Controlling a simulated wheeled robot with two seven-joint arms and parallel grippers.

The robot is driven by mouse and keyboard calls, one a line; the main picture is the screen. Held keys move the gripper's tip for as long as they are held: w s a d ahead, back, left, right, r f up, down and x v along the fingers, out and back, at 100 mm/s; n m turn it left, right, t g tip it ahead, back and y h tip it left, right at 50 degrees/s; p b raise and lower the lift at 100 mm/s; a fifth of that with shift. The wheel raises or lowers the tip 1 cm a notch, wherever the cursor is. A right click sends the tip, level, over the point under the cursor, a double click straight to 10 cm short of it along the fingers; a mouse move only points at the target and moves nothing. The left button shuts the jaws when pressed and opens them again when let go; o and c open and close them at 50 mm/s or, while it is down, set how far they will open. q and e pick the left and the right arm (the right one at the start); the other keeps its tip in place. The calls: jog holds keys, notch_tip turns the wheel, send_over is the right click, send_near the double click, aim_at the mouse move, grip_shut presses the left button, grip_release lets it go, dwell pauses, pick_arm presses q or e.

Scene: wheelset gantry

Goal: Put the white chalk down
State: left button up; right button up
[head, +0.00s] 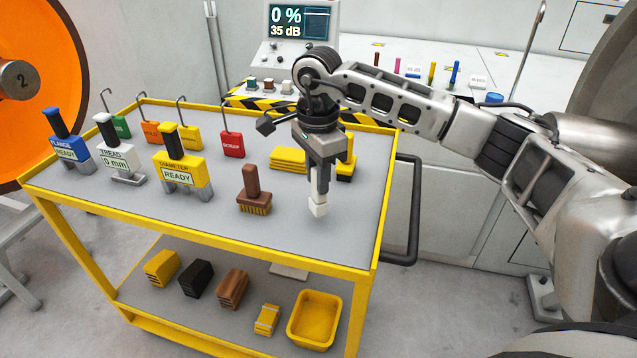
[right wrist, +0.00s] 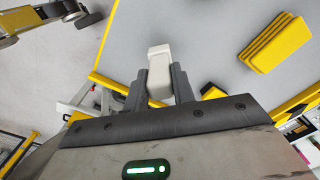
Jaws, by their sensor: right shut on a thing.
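The white chalk (head: 318,208) is a short white block held below my right gripper (head: 319,190), above the right part of the cart's grey top (head: 285,225). In the right wrist view the chalk (right wrist: 159,72) sits between the two dark fingers of my right gripper (right wrist: 159,88), which are shut on it. Its far end sticks out past the fingertips. I cannot tell whether its lower end touches the cart top. My left gripper is not in view.
A brown brush (head: 254,192) stands left of the chalk. Yellow pads (head: 288,158) lie behind it. Yellow, white and blue gauges (head: 183,165) and several hooked tags (head: 232,144) stand farther left. The cart's yellow rim (head: 376,230) is close on the right. Bare top surrounds the chalk.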

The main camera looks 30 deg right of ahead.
aim_at(319, 205)
jog(key=shift+s+f, duration=0.1)
jog(key=shift+f, duration=1.15)
